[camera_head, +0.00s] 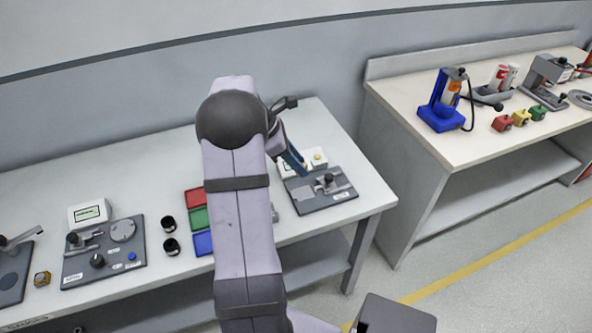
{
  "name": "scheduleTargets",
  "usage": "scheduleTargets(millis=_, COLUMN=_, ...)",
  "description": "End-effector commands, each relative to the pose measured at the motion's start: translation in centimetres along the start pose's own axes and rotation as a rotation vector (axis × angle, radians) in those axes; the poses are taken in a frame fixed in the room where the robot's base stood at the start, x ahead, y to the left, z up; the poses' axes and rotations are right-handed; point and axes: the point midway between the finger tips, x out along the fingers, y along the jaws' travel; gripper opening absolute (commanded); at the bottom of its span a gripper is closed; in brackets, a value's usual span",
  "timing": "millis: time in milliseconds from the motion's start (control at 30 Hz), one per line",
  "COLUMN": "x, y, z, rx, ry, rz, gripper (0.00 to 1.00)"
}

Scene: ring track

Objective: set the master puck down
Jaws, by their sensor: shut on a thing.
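My gripper (298,163) shows just right of my arm's bulky elbow, above the grey fixture plate (330,199) at the right end of the near bench. Its dark, bluish fingers point down toward the plate's back left part. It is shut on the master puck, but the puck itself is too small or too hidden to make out. I cannot tell whether the puck touches the plate. A small white box (291,171) with a yellow round top (318,157) stands just behind the plate, close to the fingers.
Red, green and blue trays (198,218) lie left of my arm, beside two dark cylinders (170,247). A second fixture plate (104,250), a white display box (92,211) and a brass piece (42,279) stand farther left. Another bench (430,130) with tools is at right.

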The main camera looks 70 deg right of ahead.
Motion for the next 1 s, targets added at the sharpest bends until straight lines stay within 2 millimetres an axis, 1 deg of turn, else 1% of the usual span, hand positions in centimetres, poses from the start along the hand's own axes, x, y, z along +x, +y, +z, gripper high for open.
scheduleTargets(millis=67, x=-0.2, y=0.1, z=-0.2, rx=-0.005, ry=0.000, rz=0.004, gripper=0.01)
scheduleTargets(millis=167, x=-0.8, y=0.5, z=-1.3, rx=-0.027, ry=0.000, rz=0.017, gripper=0.01)
scheduleTargets(millis=267, x=-1.8, y=1.0, z=-3.2, rx=-0.066, ry=0.000, rz=0.042, gripper=0.01)
scheduleTargets(millis=300, x=-2.3, y=1.2, z=-4.2, rx=-0.085, ry=0.000, rz=0.054, gripper=0.01)
scheduleTargets(millis=500, x=-4.5, y=1.6, z=-8.8, rx=-0.186, ry=-0.003, rz=0.106, gripper=0.01)
scheduleTargets(millis=600, x=-5.1, y=1.6, z=-10.4, rx=-0.232, ry=-0.004, rz=0.130, gripper=0.01)
scheduleTargets(millis=667, x=-4.8, y=1.7, z=-10.3, rx=-0.252, ry=-0.004, rz=0.140, gripper=0.01)
scheduleTargets(millis=867, x=-4.8, y=2.0, z=-10.4, rx=-0.268, ry=-0.001, rz=0.154, gripper=0.01)
scheduleTargets(millis=1000, x=-4.0, y=2.0, z=-10.8, rx=-0.268, ry=-0.001, rz=0.150, gripper=0.01)
